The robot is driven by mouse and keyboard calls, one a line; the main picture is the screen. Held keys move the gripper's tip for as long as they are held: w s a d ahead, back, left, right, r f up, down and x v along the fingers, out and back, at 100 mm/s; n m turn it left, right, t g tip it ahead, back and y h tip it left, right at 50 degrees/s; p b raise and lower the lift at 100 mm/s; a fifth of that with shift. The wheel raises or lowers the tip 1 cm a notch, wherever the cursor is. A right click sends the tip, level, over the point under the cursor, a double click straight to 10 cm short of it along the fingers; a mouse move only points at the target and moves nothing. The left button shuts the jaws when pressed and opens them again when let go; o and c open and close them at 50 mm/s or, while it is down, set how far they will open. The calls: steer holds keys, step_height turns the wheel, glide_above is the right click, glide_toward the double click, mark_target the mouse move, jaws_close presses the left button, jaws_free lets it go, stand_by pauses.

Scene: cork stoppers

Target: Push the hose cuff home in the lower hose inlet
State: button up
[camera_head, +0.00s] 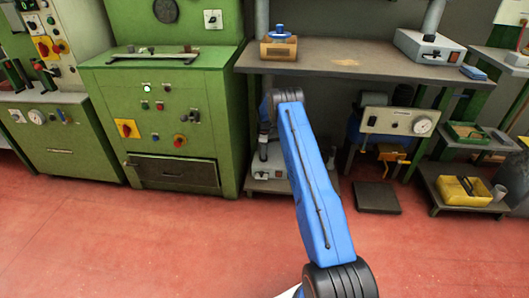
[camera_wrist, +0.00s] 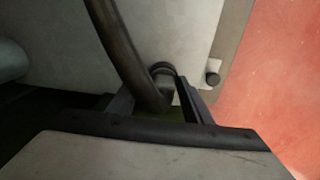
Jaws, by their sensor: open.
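In the wrist view a dark hose (camera_wrist: 122,45) curves down from the top edge to a grey cuff (camera_wrist: 164,80) with a dark ring (camera_wrist: 161,67) at its far end. The ring is close to the pale grey face of a housing (camera_wrist: 190,30). I cannot tell how deep the cuff sits, or whether this is the lower inlet. My gripper (camera_wrist: 156,90) is open, with one finger on each side of the hose end and cuff. Contact cannot be made out.
A small dark knob (camera_wrist: 212,78) sits right of the cuff, near the housing's edge. Red floor (camera_wrist: 285,70) lies beyond. In the head view a green cabinet (camera_head: 212,90) stands left of my arm, and a grey bench (camera_head: 340,62) spans above a low shelf with a box (camera_head: 270,172).

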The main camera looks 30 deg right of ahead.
step_height(320, 180, up, 12)
stand_by(0.6)
steer(key=shift+s, duration=0.15)
stand_by(0.3)
